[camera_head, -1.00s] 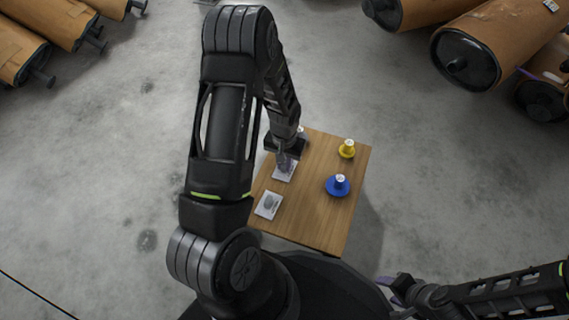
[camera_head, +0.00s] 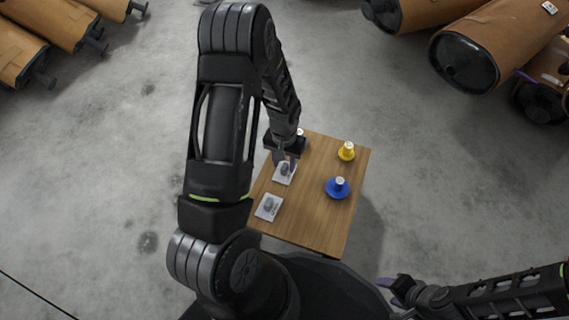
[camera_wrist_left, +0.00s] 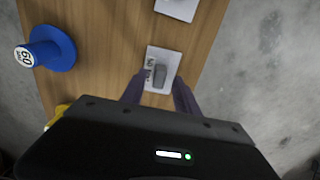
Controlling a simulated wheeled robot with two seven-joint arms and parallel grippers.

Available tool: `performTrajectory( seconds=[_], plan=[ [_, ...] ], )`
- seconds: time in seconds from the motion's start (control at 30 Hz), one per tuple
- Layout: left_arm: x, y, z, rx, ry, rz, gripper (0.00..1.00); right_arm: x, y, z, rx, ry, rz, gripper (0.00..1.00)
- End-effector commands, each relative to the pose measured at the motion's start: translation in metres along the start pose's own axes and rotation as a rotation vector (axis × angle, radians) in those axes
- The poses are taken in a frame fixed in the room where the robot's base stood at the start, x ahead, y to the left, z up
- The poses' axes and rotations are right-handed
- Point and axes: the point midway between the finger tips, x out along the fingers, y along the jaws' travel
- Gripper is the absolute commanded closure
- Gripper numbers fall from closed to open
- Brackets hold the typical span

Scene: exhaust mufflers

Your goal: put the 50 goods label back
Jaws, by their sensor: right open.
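A white label card (camera_head: 284,174) with a grey picture and small dark print lies on the wooden table (camera_head: 316,217), near its left edge. A second similar card (camera_head: 268,206) lies nearer to me. My right gripper (camera_head: 388,292) is open and empty, off the table at the lower right.
A white-topped object (camera_head: 300,132) is partly hidden behind my left gripper. Large brown mufflers (camera_head: 465,60) lie on the floor beyond.

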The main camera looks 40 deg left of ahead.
Motion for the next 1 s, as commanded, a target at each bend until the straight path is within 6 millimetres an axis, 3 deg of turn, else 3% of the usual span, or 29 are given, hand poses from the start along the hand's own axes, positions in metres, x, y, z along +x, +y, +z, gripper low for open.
performTrajectory(
  seconds=[0.03, 0.2, 0.43, 0.6, 1.0],
  plan=[
    [-0.015, 0.0, -0.001, 0.0, 0.003, 0.001, 0.63, -0.009, -0.003, 0.0, 0.0, -0.002, 0.0, 0.49],
    [-0.052, 0.001, -0.001, 0.0, 0.004, 0.001, 0.63, -0.026, -0.008, 0.001, -0.001, -0.01, 0.0, 0.49],
    [-0.09, 0.0, -0.001, 0.0, 0.002, 0.001, 0.63, -0.042, -0.013, 0.004, -0.002, -0.021, 0.0, 0.49],
    [-0.099, 0.0, 0.0, 0.001, 0.0, 0.0, 0.63, -0.044, -0.013, 0.005, -0.003, -0.024, 0.0, 0.49],
    [-0.099, 0.0, 0.0, 0.001, 0.0, 0.0, 0.63, -0.044, -0.013, 0.005, -0.002, -0.024, 0.0, 0.49]
  ],
)
